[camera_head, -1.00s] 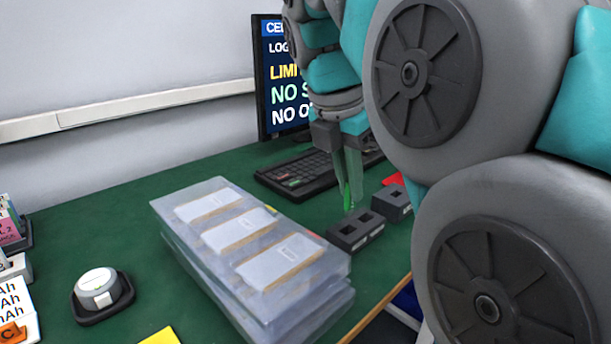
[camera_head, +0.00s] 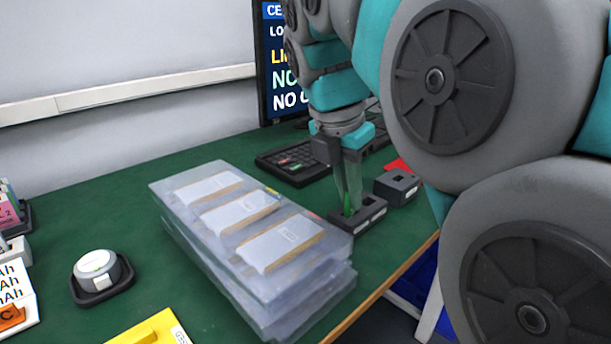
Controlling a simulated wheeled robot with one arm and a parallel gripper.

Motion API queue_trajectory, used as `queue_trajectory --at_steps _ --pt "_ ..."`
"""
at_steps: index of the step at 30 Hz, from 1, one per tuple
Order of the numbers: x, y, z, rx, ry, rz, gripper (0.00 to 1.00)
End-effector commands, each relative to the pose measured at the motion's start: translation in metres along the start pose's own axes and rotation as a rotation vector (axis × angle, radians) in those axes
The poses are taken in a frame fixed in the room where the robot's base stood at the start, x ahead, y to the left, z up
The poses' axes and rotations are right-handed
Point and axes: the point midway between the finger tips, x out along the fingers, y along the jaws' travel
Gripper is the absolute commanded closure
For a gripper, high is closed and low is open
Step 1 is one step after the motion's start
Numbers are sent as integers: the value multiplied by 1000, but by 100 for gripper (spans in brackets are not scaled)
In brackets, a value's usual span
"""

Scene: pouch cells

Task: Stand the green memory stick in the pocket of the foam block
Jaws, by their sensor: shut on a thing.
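The green memory stick (camera_head: 347,204) is held upright between the fingers of my gripper (camera_head: 348,206). The stick is mostly covered by the fingers, with a thin green strip showing. The dark grey foam block (camera_head: 372,219) sits on the green table right below, with pockets in its top. The fingertips and the stick's lower end are at the block's top, over its left part. I cannot tell whether the stick's end is inside the pocket.
A second dark block with a hole (camera_head: 398,188) stands just behind to the right. A stack of clear trays with pouch cells (camera_head: 255,290) stands close on the left. A keyboard (camera_head: 295,165) and a monitor (camera_head: 285,107) are behind. A round device (camera_head: 96,270) is at the left.

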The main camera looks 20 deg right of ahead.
Motion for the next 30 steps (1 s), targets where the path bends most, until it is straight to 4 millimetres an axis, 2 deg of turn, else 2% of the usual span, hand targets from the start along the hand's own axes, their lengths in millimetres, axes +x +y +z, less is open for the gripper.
queue_trajectory --at_steps 7,8,16,26,30 --pt "0 0 0 1 0 0 100" --pt "0 0 0 1 0 0 86" --pt "0 0 0 1 -1 0 56" --pt "-1 0 0 1 -1 1 54" --pt "-8 0 1 1 -2 2 54"
